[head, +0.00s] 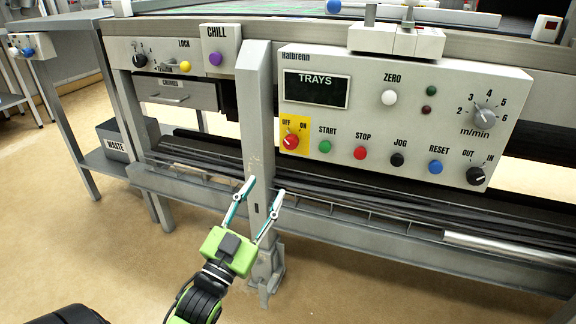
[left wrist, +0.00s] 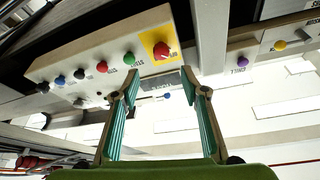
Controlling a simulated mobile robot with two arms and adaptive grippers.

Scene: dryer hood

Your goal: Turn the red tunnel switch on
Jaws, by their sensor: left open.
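A red rotary switch (head: 291,141) sits on a yellow plate marked OFF and ON, at the lower left of the grey control panel (head: 395,130). I cannot tell for sure which mark its pointer faces. In the left wrist view, the red switch (left wrist: 161,49) shows at the upper middle, beyond the fingertips. My left gripper (head: 266,187) is open and empty. It is in front of the grey post, lower than the switch and to its left, apart from it. My right gripper is not in view.
Green START (head: 325,146), red STOP (head: 360,153), black JOG and blue RESET buttons line the panel right of the switch. A grey upright post (head: 257,110) stands left of the panel. A CHILL box (head: 216,55) with a purple knob is farther left.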

